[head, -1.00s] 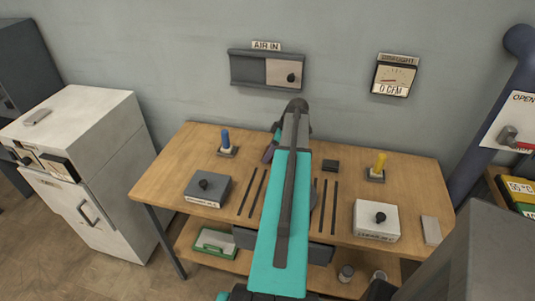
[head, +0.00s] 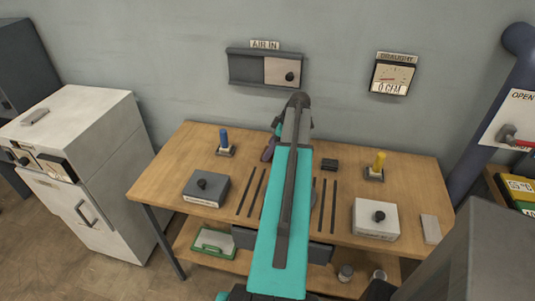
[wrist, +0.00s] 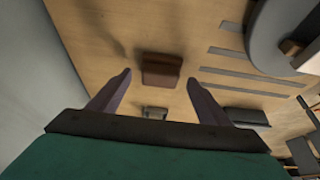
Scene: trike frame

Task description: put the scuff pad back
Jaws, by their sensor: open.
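A brown-red block, which looks like the scuff pad (wrist: 161,70), lies on the wooden bench in the wrist view. My gripper (wrist: 158,78) is open, with its two fingers on either side of the pad in the picture. Nothing is held, and I cannot tell how far the fingertips are above the bench. In the head view my gripper (head: 268,149) is largely hidden behind my arm at the back of the bench. A small dark block (head: 329,165) lies right of my arm; I cannot tell whether it is the same pad.
On the bench (head: 165,180) are a dark lidded box (head: 206,188), a white lidded box (head: 376,219), a blue peg (head: 224,139), a yellow peg (head: 379,162) and dark strips. A pale block (head: 430,229) lies at the right edge. A white cabinet (head: 90,130) stands left.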

